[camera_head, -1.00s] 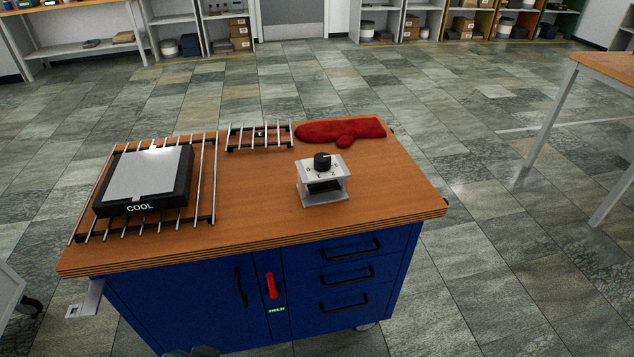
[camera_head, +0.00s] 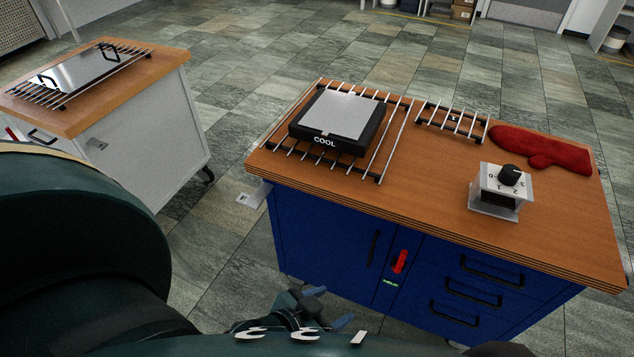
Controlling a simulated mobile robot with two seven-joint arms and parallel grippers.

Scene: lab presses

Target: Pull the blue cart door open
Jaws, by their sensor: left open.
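The blue cart (camera_head: 310,232) stands at the right under a wooden top. Its door (camera_head: 335,252) is at the left of the front and looks shut, with a dark vertical handle (camera_head: 374,248) near its right edge. A red lever (camera_head: 400,262) sits on the panel right of the door, above a small green label. My left gripper (camera_head: 329,306) is open and empty, low in front of the door and lower left of the handle, apart from it. My right gripper is not in view.
Three drawers with black handles (camera_head: 474,293) are right of the lever. A rack with a "COOL" block (camera_head: 337,122), a knob box (camera_head: 497,188) and a red mitt (camera_head: 540,150) lie on top. A white cart (camera_head: 150,140) stands left; floor between is clear.

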